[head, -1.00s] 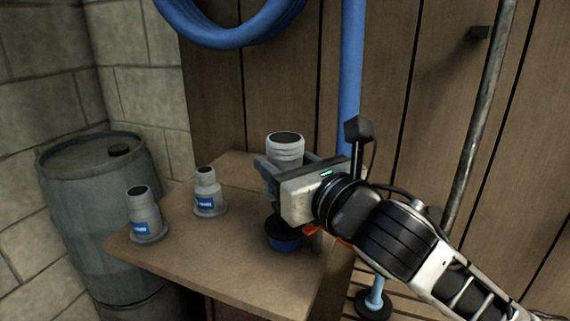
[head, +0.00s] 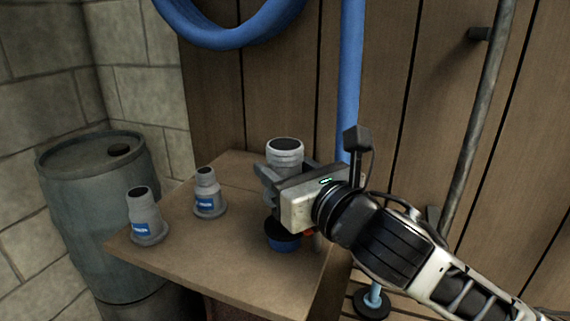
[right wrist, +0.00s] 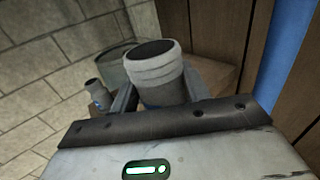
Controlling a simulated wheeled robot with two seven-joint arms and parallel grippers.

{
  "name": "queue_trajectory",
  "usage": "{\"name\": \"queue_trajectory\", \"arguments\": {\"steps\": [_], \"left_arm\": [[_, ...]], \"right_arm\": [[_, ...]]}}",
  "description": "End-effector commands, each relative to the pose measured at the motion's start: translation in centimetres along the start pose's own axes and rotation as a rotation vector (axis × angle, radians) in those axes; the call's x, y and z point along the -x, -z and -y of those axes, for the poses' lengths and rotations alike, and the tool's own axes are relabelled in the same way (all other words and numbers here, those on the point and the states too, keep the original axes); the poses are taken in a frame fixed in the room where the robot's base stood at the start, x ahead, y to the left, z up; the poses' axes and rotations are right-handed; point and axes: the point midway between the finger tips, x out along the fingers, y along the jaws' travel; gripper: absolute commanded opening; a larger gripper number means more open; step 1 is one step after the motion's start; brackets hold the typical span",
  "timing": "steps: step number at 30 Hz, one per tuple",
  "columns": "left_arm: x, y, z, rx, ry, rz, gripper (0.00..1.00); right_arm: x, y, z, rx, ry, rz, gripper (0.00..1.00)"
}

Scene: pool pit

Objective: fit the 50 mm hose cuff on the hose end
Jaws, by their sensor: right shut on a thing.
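A grey ribbed hose cuff (head: 285,153) with a dark open top is between the fingers of my right gripper (head: 275,180), which is shut on it. The cuff is upright in the head view; its lower part is hidden by the gripper, so I cannot tell if it touches the table. The cuff also shows in the right wrist view (right wrist: 155,75). Two other grey cuffs with blue labels, a wide one (head: 148,222) and a narrower one (head: 208,195), stand to the left; the label sizes are unreadable. A blue hose (head: 351,80) hangs behind the gripper. My left gripper is out of view.
A wooden table (head: 190,260) carries the cuffs and a low black and blue round piece (head: 283,240) under my right gripper. A barrel (head: 95,215) stands at the left, a hose coil (head: 230,35) hangs above, and a metal pole (head: 480,120) stands at the right.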

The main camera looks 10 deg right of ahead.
Motion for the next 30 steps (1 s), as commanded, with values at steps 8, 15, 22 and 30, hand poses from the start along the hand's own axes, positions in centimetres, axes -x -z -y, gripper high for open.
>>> {"name": "queue_trajectory", "arguments": {"steps": [8, 15, 22, 30], "left_arm": [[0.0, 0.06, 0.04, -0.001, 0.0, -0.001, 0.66], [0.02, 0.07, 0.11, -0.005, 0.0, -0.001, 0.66], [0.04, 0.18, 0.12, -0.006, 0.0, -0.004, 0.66], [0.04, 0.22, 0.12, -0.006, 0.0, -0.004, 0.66]], "right_arm": [[0.0, -0.01, 0.01, 0.0, 0.0, 0.001, 0.22], [0.0, -0.03, 0.01, 0.0, 0.0, 0.002, 0.22], [0.0, 0.3, 0.04, 0.0, 0.001, 0.002, 0.22], [0.0, 0.77, -0.02, 0.0, -0.001, 0.002, 0.22]]}}
